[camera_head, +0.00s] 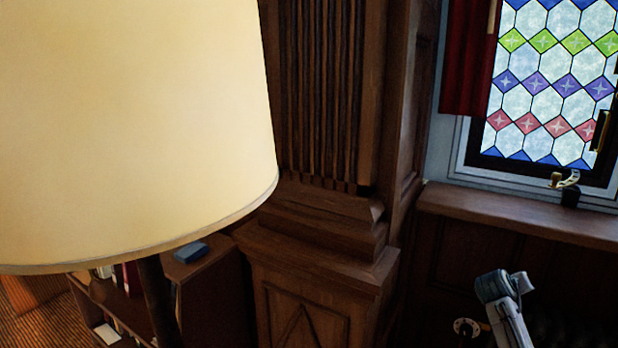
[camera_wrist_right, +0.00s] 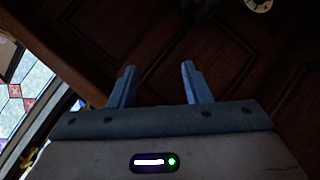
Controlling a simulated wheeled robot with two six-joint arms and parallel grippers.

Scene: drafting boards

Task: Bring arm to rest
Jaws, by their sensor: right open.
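My right gripper (camera_wrist_right: 157,85) shows in the right wrist view with its two blue-grey fingers apart and nothing between them. Dark wooden panelling lies beyond the fingers. In the head view a grey and white jointed part of my right arm (camera_head: 506,305) rises at the lower right, in front of the dark panelling under the window. My left arm and left gripper are not in view.
A large cream lampshade (camera_head: 130,120) fills the left of the head view. A carved wooden pillar (camera_head: 315,265) stands in the middle. A wooden sill (camera_head: 520,217) runs below the stained-glass window (camera_head: 555,85). A low bookshelf (camera_head: 215,275) stands behind the lamp.

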